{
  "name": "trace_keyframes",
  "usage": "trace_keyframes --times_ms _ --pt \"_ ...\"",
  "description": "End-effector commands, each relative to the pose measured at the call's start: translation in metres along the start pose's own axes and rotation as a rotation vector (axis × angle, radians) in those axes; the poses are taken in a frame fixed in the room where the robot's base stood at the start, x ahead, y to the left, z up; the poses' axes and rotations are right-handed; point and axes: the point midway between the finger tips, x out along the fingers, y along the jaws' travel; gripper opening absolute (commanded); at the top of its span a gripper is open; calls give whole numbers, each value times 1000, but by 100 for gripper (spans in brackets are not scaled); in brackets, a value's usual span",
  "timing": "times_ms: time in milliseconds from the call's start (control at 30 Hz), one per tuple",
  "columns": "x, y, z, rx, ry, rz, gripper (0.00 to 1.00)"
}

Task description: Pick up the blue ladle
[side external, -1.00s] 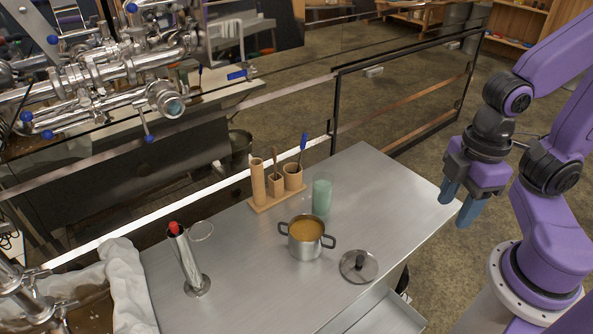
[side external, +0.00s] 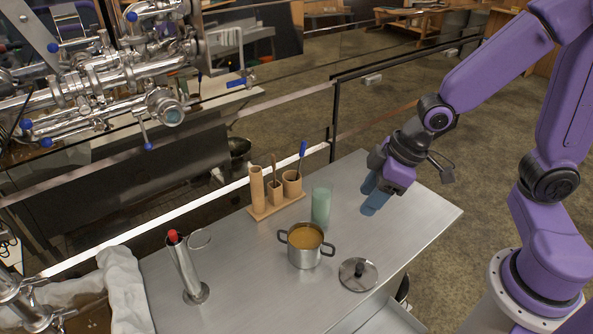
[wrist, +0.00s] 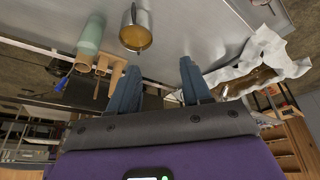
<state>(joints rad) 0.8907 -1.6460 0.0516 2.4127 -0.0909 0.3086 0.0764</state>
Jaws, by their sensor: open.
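The blue ladle (side external: 303,150) stands with its blue handle up in the right cup of a wooden holder (side external: 270,211) on the metal table; its lower end is hidden inside the cup. Its blue handle also shows at the left of the wrist view (wrist: 60,84). My gripper (side external: 371,195) is over the right-back part of the table, to the right of the ladle and apart from it. In the wrist view its two blue fingers (wrist: 159,68) are spread with nothing between them.
A green glass (side external: 321,205) stands between the holder and my gripper. A pot of orange-brown liquid (side external: 305,257), a lid (side external: 358,274) and a metal cylinder with a red top (side external: 184,265) are on the table (side external: 245,290). A brown-handled utensil (side external: 274,166) stands in the holder's middle cup.

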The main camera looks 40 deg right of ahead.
Motion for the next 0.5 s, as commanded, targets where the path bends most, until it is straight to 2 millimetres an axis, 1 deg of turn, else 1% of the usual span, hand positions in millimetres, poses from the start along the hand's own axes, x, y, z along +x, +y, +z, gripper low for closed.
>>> trace_keyframes --times_ms 33,100,167,233,367,500 --pt "14 17 -10 47 35 17 48" --pt "30 39 -25 108 103 39 48" --pt "43 60 -36 157 163 57 48" --pt "57 86 -46 213 232 77 48" --pt "80 135 -55 314 361 116 48" --pt "98 188 -53 420 504 158 48"
